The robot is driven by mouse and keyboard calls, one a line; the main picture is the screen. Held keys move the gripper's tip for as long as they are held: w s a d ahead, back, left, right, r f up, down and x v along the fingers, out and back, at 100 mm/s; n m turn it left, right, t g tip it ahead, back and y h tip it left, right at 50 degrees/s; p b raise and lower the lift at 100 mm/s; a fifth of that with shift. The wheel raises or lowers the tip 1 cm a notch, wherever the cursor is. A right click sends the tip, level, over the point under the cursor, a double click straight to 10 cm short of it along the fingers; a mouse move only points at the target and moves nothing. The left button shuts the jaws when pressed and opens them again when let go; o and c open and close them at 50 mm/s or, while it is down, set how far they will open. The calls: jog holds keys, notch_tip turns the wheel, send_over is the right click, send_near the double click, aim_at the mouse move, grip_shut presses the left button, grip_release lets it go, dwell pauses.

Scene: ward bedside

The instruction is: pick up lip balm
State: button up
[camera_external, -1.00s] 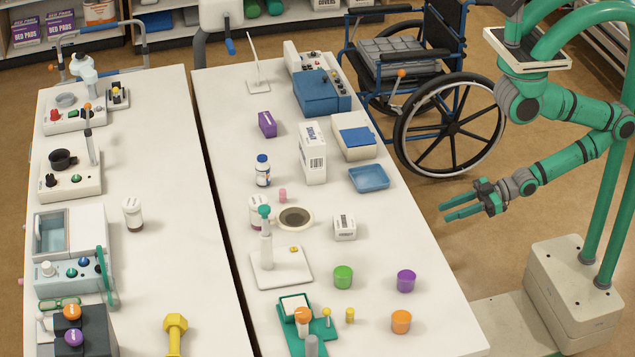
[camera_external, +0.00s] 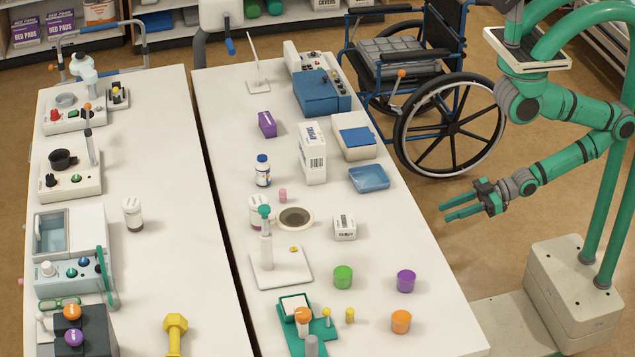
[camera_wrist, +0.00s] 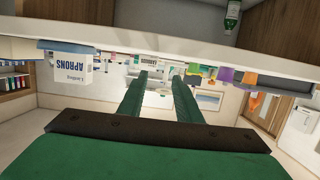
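A small pink cylinder (camera_external: 283,195) stands on the right-hand table, behind a white ring with a dark centre; it may be the lip balm, but I cannot read a label. A small yellow cylinder (camera_external: 350,315) near the table's front is of similar size. My gripper (camera_external: 446,211) is off the table's right side, pointing left towards it, with its fingers apart and empty. In the wrist view my gripper (camera_wrist: 163,75) also shows two separate fingers with nothing between them. I cannot make out the pink cylinder in the wrist view.
Between my gripper and the pink cylinder stand a small white box (camera_external: 344,228) and the white ring (camera_external: 296,218). A blue tray (camera_external: 368,178), a green cup (camera_external: 343,277) and a purple cup (camera_external: 406,281) are nearby. A wheelchair (camera_external: 455,125) stands behind my gripper.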

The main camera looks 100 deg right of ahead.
jog(key=shift+o, duration=1)
